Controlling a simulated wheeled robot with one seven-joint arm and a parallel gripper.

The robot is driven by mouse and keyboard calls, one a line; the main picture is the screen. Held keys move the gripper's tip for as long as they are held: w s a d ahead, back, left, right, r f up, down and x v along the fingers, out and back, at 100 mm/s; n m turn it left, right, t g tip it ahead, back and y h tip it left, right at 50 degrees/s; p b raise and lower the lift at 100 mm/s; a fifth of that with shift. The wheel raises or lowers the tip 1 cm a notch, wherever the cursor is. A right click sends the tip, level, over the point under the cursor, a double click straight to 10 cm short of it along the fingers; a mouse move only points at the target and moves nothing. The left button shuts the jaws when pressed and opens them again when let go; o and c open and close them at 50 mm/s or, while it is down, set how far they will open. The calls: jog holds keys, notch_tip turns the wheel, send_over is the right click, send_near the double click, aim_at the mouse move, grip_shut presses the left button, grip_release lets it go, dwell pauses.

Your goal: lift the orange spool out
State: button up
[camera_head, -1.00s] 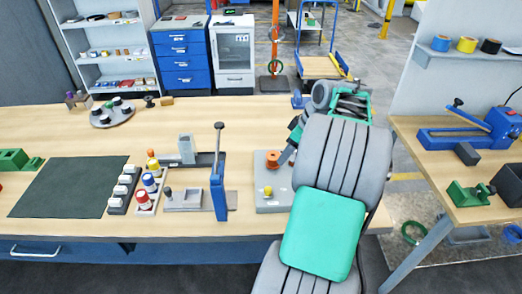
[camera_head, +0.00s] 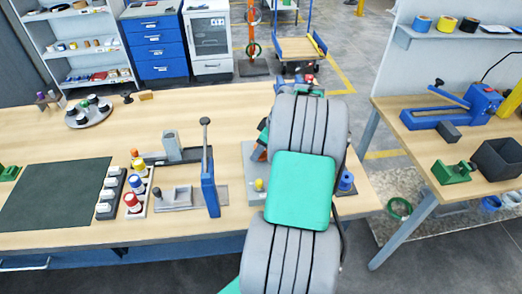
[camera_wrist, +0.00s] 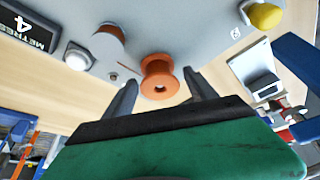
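The orange spool (camera_wrist: 159,76) stands near the middle of the wrist view, with the hole in its flange facing the camera. My gripper (camera_wrist: 161,93) is open, with one dark finger on each side of the spool. Gaps show between the fingers and the spool, and I cannot tell how deep they reach along it. In the head view my arm covers most of this spot, and only a bit of orange shows beside it. The grey station plate (camera_head: 252,190) with a yellow knob (camera_head: 260,184) shows left of my arm.
A copper-and-white cylinder (camera_wrist: 106,38) sits close to the spool. A blue clamp tool (camera_head: 209,180) stands upright to the left of the station. A blue spool (camera_head: 346,183) is right of my arm. A dark green mat (camera_head: 55,195) lies clear at left.

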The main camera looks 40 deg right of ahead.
grip_shut()
dwell(0.5)
jog(key=shift+r, duration=0.1)
notch_tip(320, 180, up, 10)
jog(key=b, duration=0.1)
